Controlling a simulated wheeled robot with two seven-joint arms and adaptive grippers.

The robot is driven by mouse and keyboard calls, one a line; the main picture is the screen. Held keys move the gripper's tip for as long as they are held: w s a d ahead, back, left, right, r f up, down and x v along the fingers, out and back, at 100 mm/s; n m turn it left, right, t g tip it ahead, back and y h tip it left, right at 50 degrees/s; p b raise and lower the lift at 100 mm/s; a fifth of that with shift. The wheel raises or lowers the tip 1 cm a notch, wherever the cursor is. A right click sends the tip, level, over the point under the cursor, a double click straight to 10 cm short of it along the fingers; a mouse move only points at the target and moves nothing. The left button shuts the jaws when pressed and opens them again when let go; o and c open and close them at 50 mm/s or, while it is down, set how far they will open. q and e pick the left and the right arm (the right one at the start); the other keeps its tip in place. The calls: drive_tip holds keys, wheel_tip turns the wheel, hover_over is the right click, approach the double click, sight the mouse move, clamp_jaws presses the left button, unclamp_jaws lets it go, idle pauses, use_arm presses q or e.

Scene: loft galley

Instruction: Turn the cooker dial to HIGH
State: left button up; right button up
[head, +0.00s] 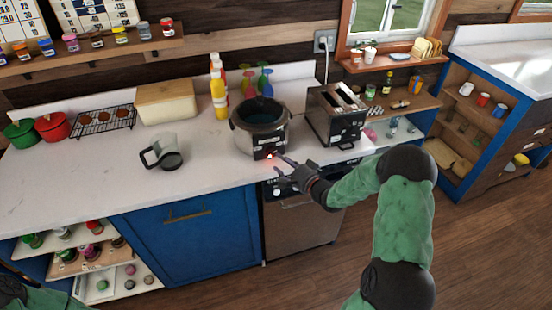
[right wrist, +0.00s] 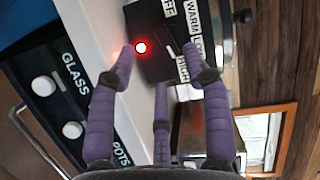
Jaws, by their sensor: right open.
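The cooker (head: 260,128) stands at the counter's front edge, a round pot with a dark control panel on its front. In the right wrist view the dark panel (right wrist: 150,68) carries a lit red lamp (right wrist: 140,47), and the labels WARM, LOW and HIGH (right wrist: 182,69) with part of OFF. The dark dial (right wrist: 172,42) is beside them; its exact setting is hard to tell. My right gripper (head: 281,166) is open just in front of the panel. Its purple fingers (right wrist: 165,72) spread around the dial area, with no clear contact visible. My left gripper is out of view.
A toaster (head: 336,114) stands right of the cooker, and a glass jug (head: 165,152) stands to its left. Bottles (head: 219,98) are behind it. A dishwasher-like front (head: 300,222) with knobs is below.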

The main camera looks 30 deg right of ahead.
drive_tip(key=s, duration=0.6)
drive_tip(key=shift+s+d+r, duration=0.3)
drive_tip(key=shift+d, duration=0.1)
drive_tip(key=shift+f, duration=0.1)
